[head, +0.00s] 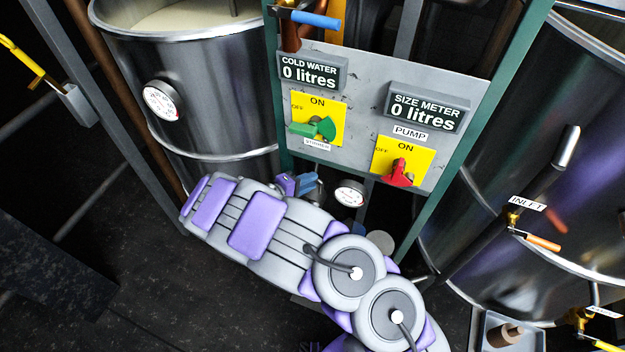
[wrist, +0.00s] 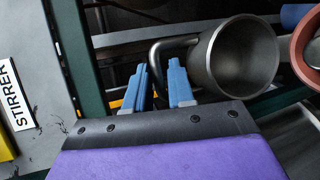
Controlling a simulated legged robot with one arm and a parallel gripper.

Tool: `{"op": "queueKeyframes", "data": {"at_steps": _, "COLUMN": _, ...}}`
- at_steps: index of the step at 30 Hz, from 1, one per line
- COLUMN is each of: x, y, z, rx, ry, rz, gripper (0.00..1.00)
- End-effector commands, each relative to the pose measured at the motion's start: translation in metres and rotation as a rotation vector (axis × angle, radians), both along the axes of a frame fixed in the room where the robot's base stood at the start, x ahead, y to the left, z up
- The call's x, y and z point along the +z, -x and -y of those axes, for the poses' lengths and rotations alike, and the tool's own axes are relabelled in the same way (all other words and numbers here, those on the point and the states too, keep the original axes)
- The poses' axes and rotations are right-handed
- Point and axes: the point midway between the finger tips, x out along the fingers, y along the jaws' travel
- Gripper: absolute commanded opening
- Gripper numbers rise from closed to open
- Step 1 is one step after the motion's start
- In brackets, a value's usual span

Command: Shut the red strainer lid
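In the wrist view, a reddish ring (wrist: 304,50), cut off by the right edge, looks like the red strainer lid. Left of it is an open, round steel cup (wrist: 236,58) with a hollow mouth and a bent steel pipe on its left side. My gripper's blue fingers (wrist: 159,88) are apart, with nothing visibly held between them. They point toward the bent pipe, left of the cup; contact cannot be told. In the head view my gripper (head: 299,184) is below the control panel. I cannot make out the lid there; my arm covers much of that area.
The grey control panel (head: 372,75) with a green stirrer switch (head: 315,129) and red pump switch (head: 398,174) hangs in a green frame just above my gripper. Steel tanks stand left (head: 205,85) and right (head: 540,120). A dial gauge (head: 350,194) is beside my gripper.

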Motion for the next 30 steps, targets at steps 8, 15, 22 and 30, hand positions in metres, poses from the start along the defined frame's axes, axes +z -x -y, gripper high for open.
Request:
{"op": "queueKeyframes", "data": {"at_steps": 8, "x": -0.0064, "y": -0.0133, "z": 0.0146, "rx": -0.002, "ry": 0.001, "rz": 0.000, "gripper": 0.23}}
{"op": "queueKeyframes", "data": {"at_steps": 15, "x": -0.0064, "y": -0.0142, "z": 0.0140, "rx": 0.000, "ry": 0.001, "rz": 0.001, "gripper": 0.23}}
{"op": "queueKeyframes", "data": {"at_steps": 22, "x": -0.0065, "y": -0.0141, "z": 0.0143, "rx": 0.000, "ry": 0.001, "rz": 0.001, "gripper": 0.04}}
{"op": "queueKeyframes", "data": {"at_steps": 30, "x": -0.0075, "y": -0.0139, "z": 0.0145, "rx": -0.001, "ry": 0.000, "rz": -0.002, "gripper": 0.00}}
